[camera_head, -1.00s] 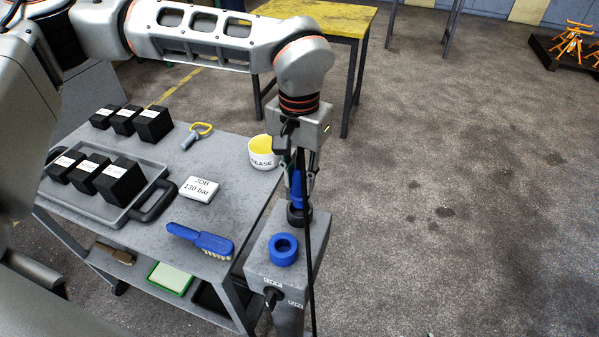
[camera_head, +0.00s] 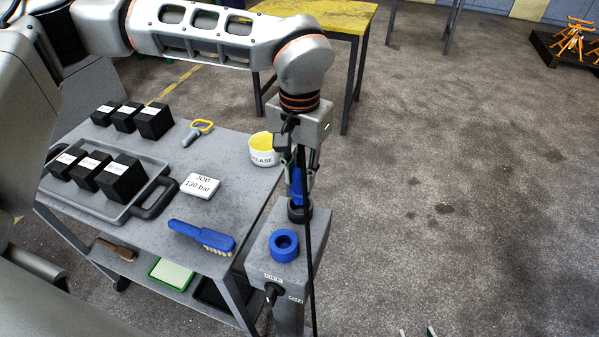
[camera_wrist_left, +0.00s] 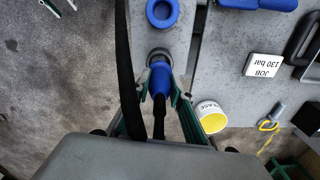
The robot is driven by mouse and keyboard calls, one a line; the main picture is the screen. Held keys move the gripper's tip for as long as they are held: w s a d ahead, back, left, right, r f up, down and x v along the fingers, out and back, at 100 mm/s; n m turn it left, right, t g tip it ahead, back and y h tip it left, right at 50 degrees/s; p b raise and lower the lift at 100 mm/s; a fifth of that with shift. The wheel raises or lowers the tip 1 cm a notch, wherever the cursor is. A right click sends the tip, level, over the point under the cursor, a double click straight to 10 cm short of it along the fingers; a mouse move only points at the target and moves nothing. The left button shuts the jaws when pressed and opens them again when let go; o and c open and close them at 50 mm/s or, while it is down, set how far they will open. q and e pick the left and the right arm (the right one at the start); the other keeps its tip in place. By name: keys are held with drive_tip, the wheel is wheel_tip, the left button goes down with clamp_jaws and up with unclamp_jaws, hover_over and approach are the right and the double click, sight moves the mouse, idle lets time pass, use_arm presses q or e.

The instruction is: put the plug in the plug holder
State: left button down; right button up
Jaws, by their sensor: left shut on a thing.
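The plug (camera_head: 298,187) is blue, with a black cable. My left gripper (camera_head: 299,178) is shut on it and points down over the grey pedestal. In the left wrist view the plug (camera_wrist_left: 160,78) sits between the fingers (camera_wrist_left: 160,95), its lower end at a dark round holder (camera_wrist_left: 158,54). The dark holder (camera_head: 299,212) also shows in the head view, directly below the plug. How deep the plug's end is in it is hidden. Two fingertips of my right gripper (camera_head: 418,332) show apart at the bottom edge; the rest is out of view.
A blue ring socket (camera_head: 284,245) stands on the pedestal (camera_head: 262,262), nearer than the dark holder. The black cable hangs in front of the pedestal. A grey trolley (camera_head: 235,150) to the left carries a grease pot (camera_head: 262,150), a blue brush (camera_head: 200,235) and black blocks.

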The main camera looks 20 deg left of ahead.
sight(300, 154)
use_arm(q)
drive_tip(key=shift+p, duration=0.5)
idle(1.0)
drive_tip(key=shift+f+b, duration=0.9)
drive_tip(key=shift+f, duration=1.25)
drive_tip(key=c, duration=1.7)
unclamp_jaws()
drive_tip(key=shift+r, duration=0.1)
wheel_tip(300, 154, up, 12)
drive_tip(key=shift+f, duration=0.1)
